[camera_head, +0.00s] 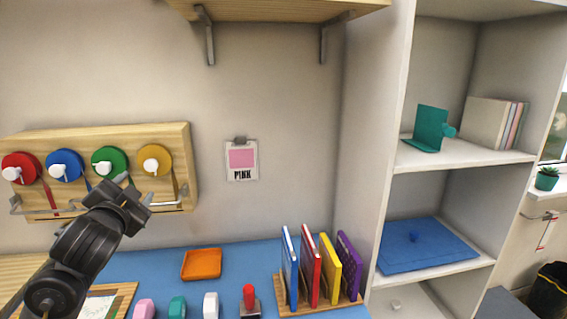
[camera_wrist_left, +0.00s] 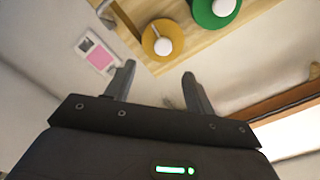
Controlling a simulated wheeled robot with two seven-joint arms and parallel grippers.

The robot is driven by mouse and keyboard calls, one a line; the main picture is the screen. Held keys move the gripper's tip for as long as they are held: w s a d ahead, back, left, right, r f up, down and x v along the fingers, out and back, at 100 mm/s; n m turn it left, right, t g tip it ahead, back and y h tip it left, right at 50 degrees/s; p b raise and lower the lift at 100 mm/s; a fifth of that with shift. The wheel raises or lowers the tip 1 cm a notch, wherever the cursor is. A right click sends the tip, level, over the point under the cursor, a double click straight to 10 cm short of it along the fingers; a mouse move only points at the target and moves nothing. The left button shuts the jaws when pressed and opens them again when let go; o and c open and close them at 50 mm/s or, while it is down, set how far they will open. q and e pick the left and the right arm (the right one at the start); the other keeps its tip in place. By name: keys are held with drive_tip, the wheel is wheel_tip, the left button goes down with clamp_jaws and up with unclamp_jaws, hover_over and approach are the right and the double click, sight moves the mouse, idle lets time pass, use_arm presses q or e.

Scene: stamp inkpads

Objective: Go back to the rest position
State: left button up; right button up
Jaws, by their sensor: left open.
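My left gripper (camera_head: 136,189) is raised in front of the wooden wall rack, near the green and yellow discs. In the left wrist view its two fingers (camera_wrist_left: 158,88) are spread apart with nothing between them. That view shows the yellow disc (camera_wrist_left: 163,38) and the green disc (camera_wrist_left: 213,10) beyond the fingers. The left arm comes in from the lower left. My right gripper is not in either view.
The wooden rack (camera_head: 185,143) holds red, blue, green and yellow discs. Below, the blue tabletop (camera_head: 240,262) bears an orange tray (camera_head: 201,264), a red-topped stamp (camera_head: 249,299) and upright books (camera_head: 310,265). A white shelf unit (camera_head: 390,150) stands right. A pink card (camera_head: 241,160) hangs on the wall.

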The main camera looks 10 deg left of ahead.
use_arm(q)
drive_tip(key=s+d+f+n+g+h, duration=0.1)
drive_tip(key=s+d+f+g+h, duration=0.2)
drive_tip(key=f, duration=1)
drive_tip(key=s+d+f+g, duration=0.3)
drive_tip(key=s+d+f, duration=0.1)
drive_tip(key=f, duration=0.9)
drive_tip(key=s+d+f+n+g+h, duration=0.2)
drive_tip(key=s+d+f+g, duration=0.25)
drive_tip(key=s+f, duration=0.6)
drive_tip(key=s+d+f+n+g+h, duration=0.1)
drive_tip(key=s+d+f+g, duration=0.2)
drive_tip(key=s+d+f, duration=0.7)
drive_tip(key=s+a+f+g, duration=0.1)
drive_tip(key=s+a+f, duration=0.2)
drive_tip(key=f, duration=1)
drive_tip(key=s+a+f, duration=0.2)
drive_tip(key=f, duration=1)
drive_tip(key=s+a+f+g, duration=0.1)
drive_tip(key=s+a+f, duration=0.2)
drive_tip(key=s+f, duration=1.2)
drive_tip(key=shift+s+a, duration=0.15)
drive_tip(key=shift+s, duration=0.45)
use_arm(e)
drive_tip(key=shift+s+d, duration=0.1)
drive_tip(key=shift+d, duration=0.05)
